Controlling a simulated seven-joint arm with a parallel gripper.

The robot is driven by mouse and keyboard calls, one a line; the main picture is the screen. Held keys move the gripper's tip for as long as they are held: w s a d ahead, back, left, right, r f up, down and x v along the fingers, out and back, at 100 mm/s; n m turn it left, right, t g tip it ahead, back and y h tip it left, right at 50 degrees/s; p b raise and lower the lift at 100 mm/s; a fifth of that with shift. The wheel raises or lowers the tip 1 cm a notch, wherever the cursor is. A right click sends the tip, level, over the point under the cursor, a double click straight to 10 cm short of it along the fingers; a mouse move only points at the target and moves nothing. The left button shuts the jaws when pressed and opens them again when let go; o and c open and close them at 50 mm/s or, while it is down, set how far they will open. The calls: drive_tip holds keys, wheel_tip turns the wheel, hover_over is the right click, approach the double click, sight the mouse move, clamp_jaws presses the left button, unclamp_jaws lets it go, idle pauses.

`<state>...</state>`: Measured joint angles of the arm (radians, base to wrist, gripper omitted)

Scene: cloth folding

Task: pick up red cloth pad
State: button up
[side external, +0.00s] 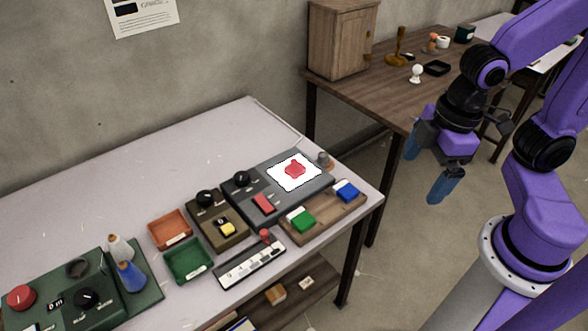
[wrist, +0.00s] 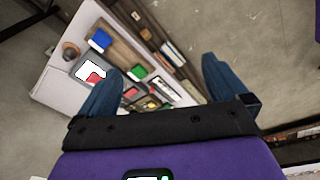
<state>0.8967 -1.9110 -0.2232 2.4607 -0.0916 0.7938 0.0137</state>
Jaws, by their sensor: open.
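A small red cloth pad (side external: 295,169) lies crumpled on a white square (side external: 285,181) on top of a dark grey panel (side external: 244,203) near the table's right end. In the wrist view the red pad (wrist: 94,77) shows at the left, beside my left finger, which may cover part of it. My gripper (side external: 426,171) hangs in the air to the right of the table, well apart from the pad. Its two blue fingers (wrist: 160,88) are spread, with nothing held between them.
A wooden tray with green and blue blocks (side external: 326,215) sits in front of the panel. Orange (side external: 170,229) and green (side external: 188,260) trays and a yellow-button box (side external: 218,220) stand to its left. A wooden side table (side external: 400,85) is behind. The light table's back left is clear.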

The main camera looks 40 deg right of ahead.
drive_tip(key=w+d+f+t+y, duration=0.1)
drive_tip(key=w+f+t+y, duration=0.15)
drive_tip(key=w, duration=1.25)
drive_tip(key=w+f+t+y, duration=0.1)
drive_tip(key=w+f+t, duration=0.25)
drive_tip(key=w, duration=1.15)
drive_tip(key=w+d+f+n+y, duration=0.1)
drive_tip(key=w+d+f+y, duration=0.25)
drive_tip(key=d+f, duration=0.45)
drive_tip(key=g+y, duration=0.2)
drive_tip(key=y, duration=0.3)
approach(294, 167)
drive_tip(key=shift+x, duration=4.15)
drive_tip(key=c, duration=0.9)
